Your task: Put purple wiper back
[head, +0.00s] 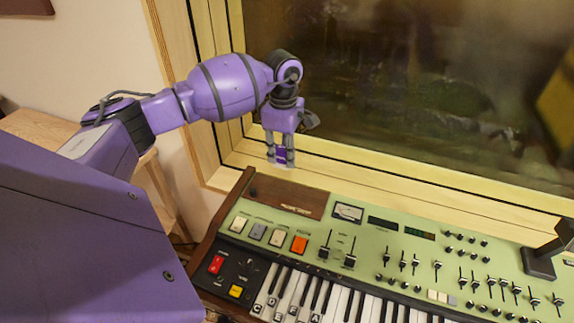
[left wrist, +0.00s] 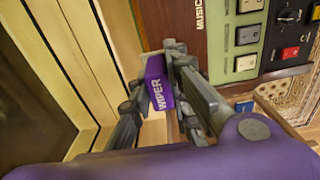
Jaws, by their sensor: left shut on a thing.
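The purple wiper (left wrist: 158,92) is a small block with the word WIPER on its side in the left wrist view. My left gripper (left wrist: 163,55) is shut on it, with one finger on each side. In the head view, my left gripper (head: 281,160) points down over the window sill near the keyboard's far left corner, and a bit of the purple wiper (head: 281,156) shows between its fingers. I cannot tell whether the wiper touches the sill. My right gripper is not in view.
A green synthesizer (head: 345,235) with sliders and keys fills the lower right. The window (head: 400,80) stands behind the pale wooden sill (head: 340,180). A black stand-like object (head: 545,260) is at the synthesizer's right. A wooden shelf (head: 40,128) is at the left.

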